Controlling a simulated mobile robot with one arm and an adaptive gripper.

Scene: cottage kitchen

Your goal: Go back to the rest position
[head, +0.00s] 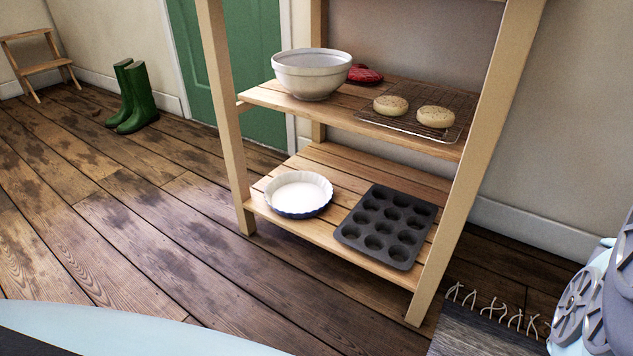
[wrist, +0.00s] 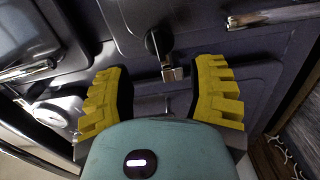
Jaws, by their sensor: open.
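My gripper (wrist: 163,68) shows in the wrist view, with its two yellow ribbed fingers spread wide apart. Nothing is held between them. Beyond the fingers is a dark panelled front (wrist: 225,85) with a metal latch (wrist: 172,72) in the gap between them. I cannot tell how far the fingers are from this front. In the head view the gripper is not visible; part of my arm shows at the right edge.
A wooden shelf unit (head: 450,200) holds a cream bowl (head: 312,78), a cooling rack (head: 455,106) with two round buns, a pie dish (head: 299,208) and a muffin tin (head: 388,226). Green boots (head: 138,98) stand left. A fringed rug (head: 470,335) lies lower right.

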